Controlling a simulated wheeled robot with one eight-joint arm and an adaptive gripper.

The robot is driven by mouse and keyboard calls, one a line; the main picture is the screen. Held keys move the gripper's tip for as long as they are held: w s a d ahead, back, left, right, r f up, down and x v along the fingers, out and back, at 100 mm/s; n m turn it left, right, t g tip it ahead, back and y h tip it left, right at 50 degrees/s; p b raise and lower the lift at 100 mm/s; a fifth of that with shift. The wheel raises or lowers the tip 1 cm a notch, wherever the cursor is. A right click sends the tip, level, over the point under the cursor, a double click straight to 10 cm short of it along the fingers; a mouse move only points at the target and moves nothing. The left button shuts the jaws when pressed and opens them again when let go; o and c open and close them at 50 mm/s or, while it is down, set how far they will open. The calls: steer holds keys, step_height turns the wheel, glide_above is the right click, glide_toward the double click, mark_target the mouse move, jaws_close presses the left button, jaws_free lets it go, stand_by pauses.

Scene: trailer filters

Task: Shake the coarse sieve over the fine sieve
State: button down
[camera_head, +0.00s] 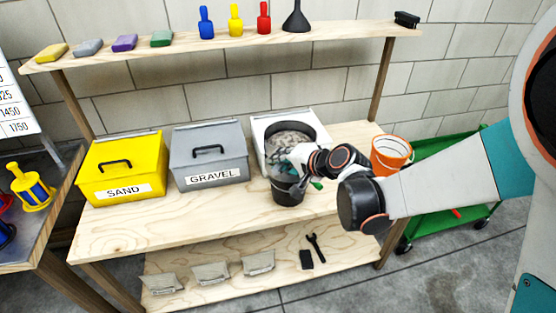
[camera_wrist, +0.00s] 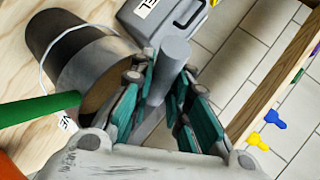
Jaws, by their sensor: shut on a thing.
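The coarse sieve (camera_head: 271,133) is a dark round ring holding grey gravel pieces, in the head view. It is above a dark bucket (camera_head: 287,192) on the bench. The fine sieve sits on the bucket, mostly hidden in the head view. In the wrist view its grey ring (camera_wrist: 112,55) and green handle (camera_wrist: 40,110) show beside the bucket (camera_wrist: 60,35). My gripper (camera_wrist: 168,105) is shut on the coarse sieve's grey handle (camera_wrist: 174,57). The coarse sieve's bowl cannot be made out in the wrist view. The gap between the sieves cannot be judged.
The yellow sand box (camera_head: 122,172), grey gravel box (camera_head: 210,160) and a white box (camera_head: 310,118) stand on the workbench (camera_head: 215,222). An orange bucket (camera_head: 391,157) is right of my wrist, near a green cart (camera_head: 440,160). A narrow shelf (camera_head: 335,33) runs above.

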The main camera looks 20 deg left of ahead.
mark_target(280, 146)
steer(key=shift+r, duration=0.1)
stand_by(0.3)
steer(key=shift+r+p, duration=1.75)
steer(key=shift+r, duration=0.75)
steer(key=shift+f, duration=0.1)
